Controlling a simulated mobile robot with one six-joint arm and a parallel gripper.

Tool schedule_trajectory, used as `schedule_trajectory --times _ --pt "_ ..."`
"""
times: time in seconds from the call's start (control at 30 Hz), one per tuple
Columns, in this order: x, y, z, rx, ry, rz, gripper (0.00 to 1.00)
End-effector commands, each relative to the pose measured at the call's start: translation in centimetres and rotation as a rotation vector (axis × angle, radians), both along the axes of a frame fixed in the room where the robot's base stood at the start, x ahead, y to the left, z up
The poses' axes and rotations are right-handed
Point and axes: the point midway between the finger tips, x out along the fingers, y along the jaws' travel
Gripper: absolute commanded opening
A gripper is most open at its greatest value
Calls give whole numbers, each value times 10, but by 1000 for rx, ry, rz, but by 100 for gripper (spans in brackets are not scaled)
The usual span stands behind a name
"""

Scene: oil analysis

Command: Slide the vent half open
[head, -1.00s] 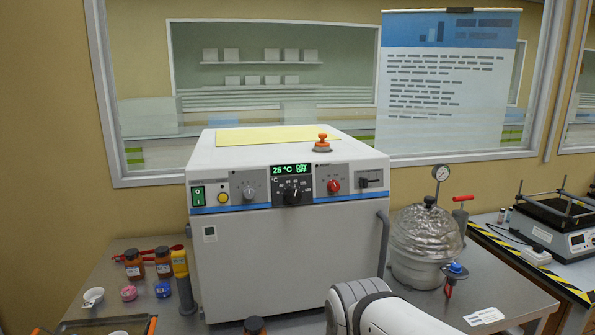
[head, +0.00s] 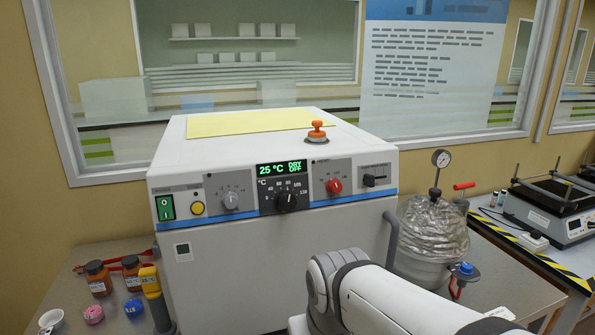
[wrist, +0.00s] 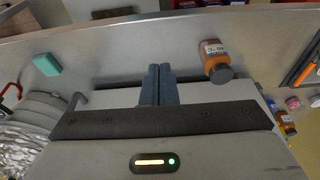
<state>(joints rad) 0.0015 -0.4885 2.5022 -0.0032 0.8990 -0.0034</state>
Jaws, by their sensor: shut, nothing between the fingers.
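The oven (head: 280,255) stands on the bench with its door shut. At the right end of its front panel is the vent slider (head: 369,180), a small black knob on a horizontal slot. The knob sits toward the left of the slot, with the slot's dark line reaching to its right. My gripper (wrist: 159,70) shows in the wrist view with its two dark fingers together and nothing between them. It is apart from the slider. The gripper is not visible in the head view, where only my white arm is seen in front of the oven door.
A vacuum desiccator (head: 432,235) with a gauge stands right of the oven. Brown bottles (head: 98,278) and a yellow-topped tool (head: 153,290) stand left. A brown bottle (wrist: 215,62) is near the fingers in the wrist view. The space before the panel is clear.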

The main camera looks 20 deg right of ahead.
Motion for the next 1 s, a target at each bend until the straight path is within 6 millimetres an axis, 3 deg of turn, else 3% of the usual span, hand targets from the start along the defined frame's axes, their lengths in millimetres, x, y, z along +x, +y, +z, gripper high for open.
schedule_trajectory --times 0.17,0.27,0.37,0.5,0.6,0.7,0.83,1.0 --pt "0 0 1 -1 0 0 0" --pt "12 -5 23 -24 -11 -1 0" --pt "40 -23 75 -95 -39 -14 0" --pt "91 -52 171 -239 -101 -44 0" --pt "122 -71 231 -335 -148 -77 0" --pt "143 -85 273 -405 -186 -108 0" --pt "156 -96 296 -452 -209 -133 0" --pt "165 -106 282 -458 -211 -138 0"
